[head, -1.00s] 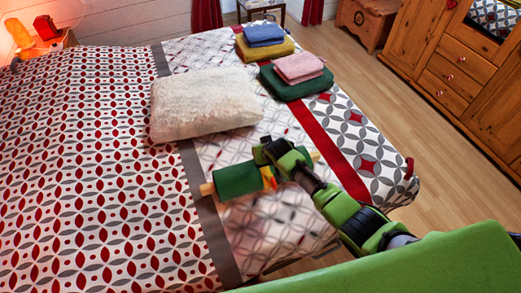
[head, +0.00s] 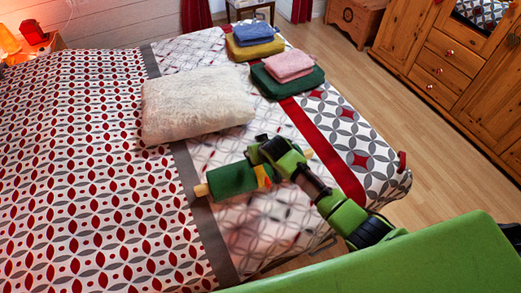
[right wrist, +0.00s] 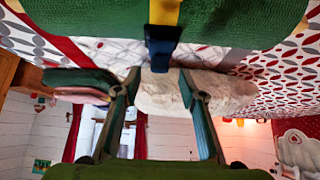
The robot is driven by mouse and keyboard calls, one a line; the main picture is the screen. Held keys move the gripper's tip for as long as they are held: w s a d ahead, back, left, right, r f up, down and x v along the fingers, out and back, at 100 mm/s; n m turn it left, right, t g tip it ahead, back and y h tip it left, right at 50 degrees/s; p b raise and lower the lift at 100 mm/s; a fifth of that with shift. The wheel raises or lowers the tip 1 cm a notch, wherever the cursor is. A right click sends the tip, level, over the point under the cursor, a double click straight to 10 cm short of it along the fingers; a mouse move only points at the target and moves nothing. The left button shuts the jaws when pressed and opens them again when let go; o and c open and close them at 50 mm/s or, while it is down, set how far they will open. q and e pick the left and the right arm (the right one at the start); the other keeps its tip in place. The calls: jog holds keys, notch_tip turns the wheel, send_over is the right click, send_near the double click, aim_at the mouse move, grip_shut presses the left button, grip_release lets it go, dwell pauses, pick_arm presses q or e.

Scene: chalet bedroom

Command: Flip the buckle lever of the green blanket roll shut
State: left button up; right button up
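The green blanket roll (head: 231,180) lies on the bed, with a pale rod end sticking out at its left. A yellow strap (head: 263,175) goes around it, partly hidden by my right gripper (head: 262,150). In the right wrist view the green roll (right wrist: 235,15) fills the top, with the yellow strap (right wrist: 165,11) and a dark blue buckle lever (right wrist: 162,45) standing out from it. My right gripper (right wrist: 160,82) is open, its two fingers on either side of the lever's free end in the picture. I cannot tell whether they touch it. My left gripper is not in view.
A cream pillow (head: 195,105) lies behind the roll on the patterned bed (head: 95,190). Folded blankets, green (head: 289,84), pink (head: 288,66), yellow (head: 256,48) and blue (head: 251,33), are stacked farther back. A wooden wardrobe (head: 440,60) stands at the right, across clear floor.

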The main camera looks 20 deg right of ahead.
jog(key=v, duration=0.7)
jog(key=shift+s+r, duration=0.2)
jog(key=shift+r, duration=0.05)
jog(key=shift+s, duration=0.1)
jog(key=s+d+r+g, duration=0.1)
jog(key=s+d+g, duration=0.15)
jog(key=s, duration=1.35)
jog(key=s+d+r+g, duration=0.15)
jog(key=s+d, duration=0.25)
jog(key=s, duration=1.1)
notch_tip(320, 180, down, 28)
jog(key=s+g+b, duration=0.1)
jog(key=s+g, duration=0.1)
jog(key=s+d+f+n+h, duration=0.1)
jog(key=s+d+f, duration=0.1)
jog(key=s+f, duration=1.5)
jog(key=shift+s+d+g+b, duration=0.25)
jog(key=shift+d+g+b, duration=0.1)
jog(key=shift+g+b, duration=0.1)
